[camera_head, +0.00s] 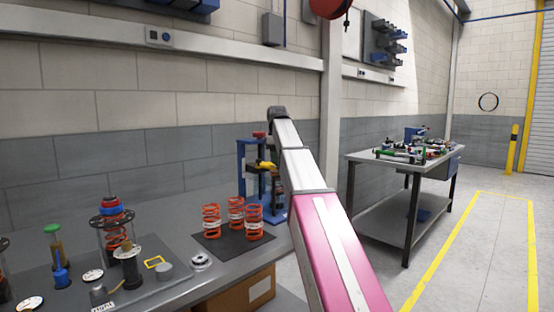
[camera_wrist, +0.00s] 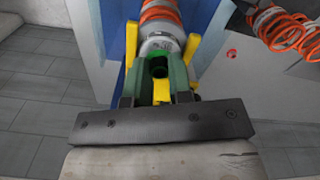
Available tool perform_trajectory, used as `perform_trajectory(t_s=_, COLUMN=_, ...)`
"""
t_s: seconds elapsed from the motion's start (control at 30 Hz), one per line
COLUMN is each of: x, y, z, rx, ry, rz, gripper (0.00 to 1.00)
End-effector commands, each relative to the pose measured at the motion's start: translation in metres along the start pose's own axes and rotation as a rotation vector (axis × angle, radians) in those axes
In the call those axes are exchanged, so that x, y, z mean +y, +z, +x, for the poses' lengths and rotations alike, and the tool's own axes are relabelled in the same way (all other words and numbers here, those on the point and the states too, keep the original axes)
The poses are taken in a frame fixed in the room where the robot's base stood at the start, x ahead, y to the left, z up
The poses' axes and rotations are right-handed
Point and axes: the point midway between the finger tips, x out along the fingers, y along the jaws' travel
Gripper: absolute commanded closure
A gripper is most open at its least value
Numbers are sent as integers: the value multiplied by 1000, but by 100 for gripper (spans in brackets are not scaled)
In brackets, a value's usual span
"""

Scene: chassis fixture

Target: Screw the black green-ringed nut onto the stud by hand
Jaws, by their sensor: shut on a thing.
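My gripper (camera_wrist: 160,72) has its two green fingers closed around the black nut (camera_wrist: 158,68), whose bright green edge shows in the wrist view. The nut is against or just in front of a round grey mount (camera_wrist: 160,46) at the end of an orange spring (camera_wrist: 158,12). I cannot tell whether they touch. The stud is hidden, so how far the nut sits on it cannot be seen. The blue fixture (camera_head: 245,160) stands at the bench's back, with a yellow part (camera_head: 265,166). My arm reaches to it and my gripper is hidden in the head view.
Several orange springs stand on a dark mat (camera_head: 208,243) in front of the fixture. Orange coils (camera_wrist: 285,28) also show at the wrist view's upper right. Left on the bench are a spring assembly (camera_head: 112,222) and small parts. Another table (camera_head: 385,158) stands right, beyond open floor.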

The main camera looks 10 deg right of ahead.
Motion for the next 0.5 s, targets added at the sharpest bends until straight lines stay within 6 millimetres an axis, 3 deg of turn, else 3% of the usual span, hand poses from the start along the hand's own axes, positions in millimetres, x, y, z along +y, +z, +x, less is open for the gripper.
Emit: perform_trajectory(t_s=0.5, x=-3, y=2, z=5, rx=-6, ry=-8, rz=588, gripper=100)
